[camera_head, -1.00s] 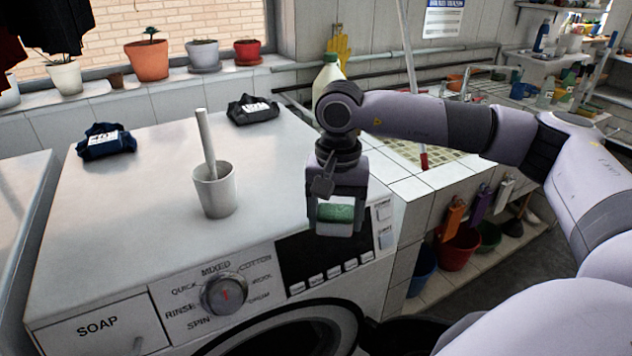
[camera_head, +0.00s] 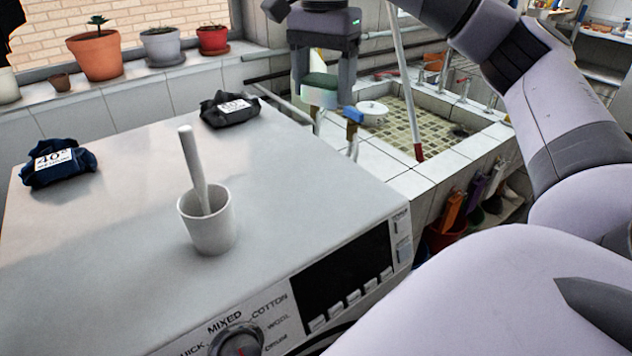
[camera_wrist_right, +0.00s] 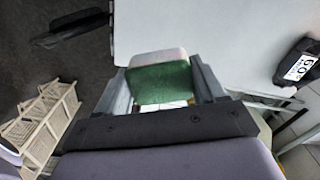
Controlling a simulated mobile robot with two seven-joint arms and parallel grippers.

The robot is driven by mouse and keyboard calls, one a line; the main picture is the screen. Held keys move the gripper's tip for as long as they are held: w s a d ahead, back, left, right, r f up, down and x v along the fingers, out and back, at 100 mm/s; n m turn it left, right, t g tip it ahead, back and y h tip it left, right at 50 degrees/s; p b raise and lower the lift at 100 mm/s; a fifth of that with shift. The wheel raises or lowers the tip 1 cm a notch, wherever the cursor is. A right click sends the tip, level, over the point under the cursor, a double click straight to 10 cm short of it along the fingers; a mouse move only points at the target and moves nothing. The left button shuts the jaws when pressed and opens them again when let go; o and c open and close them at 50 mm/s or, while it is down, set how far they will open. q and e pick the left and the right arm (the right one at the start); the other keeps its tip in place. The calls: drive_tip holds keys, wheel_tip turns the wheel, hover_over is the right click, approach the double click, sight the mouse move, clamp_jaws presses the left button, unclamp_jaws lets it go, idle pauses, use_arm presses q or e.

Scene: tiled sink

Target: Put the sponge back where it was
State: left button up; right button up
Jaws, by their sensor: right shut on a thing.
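The sponge (camera_head: 318,90), green on one side and pale on the other, is held up at the upper middle of the head view. My right gripper (camera_head: 322,98) is shut on it, with a finger on either side. In the right wrist view the sponge (camera_wrist_right: 160,80) sits between the two fingers, its green face toward the camera. In the head view the sponge appears in front of the far side of the washing machine, near the tiled sink (camera_head: 425,115). Its exact height above any surface is hard to tell. My left gripper is not in view.
On the washing machine (camera_head: 130,240) stand a white cup (camera_head: 208,225) with a stick in it, a dark blue cloth (camera_head: 57,162) and a black cloth (camera_head: 229,108). A pole with a red end (camera_head: 418,150) leans at the sink. Flower pots (camera_head: 97,58) line the sill.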

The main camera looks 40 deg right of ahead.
drive_tip(key=b, duration=0.5)
hover_over(322, 195)
wheel_tip(322, 195, down, 11)
wheel_tip(322, 195, down, 3)
drive_tip(key=shift+s+r+p, duration=0.1)
drive_tip(key=shift+p, duration=0.3)
wheel_tip(322, 195, down, 5)
drive_tip(key=shift+f, duration=0.1)
drive_tip(key=shift+f, duration=0.1)
drive_tip(key=o, duration=0.9)
drive_tip(key=shift+o, duration=0.2)
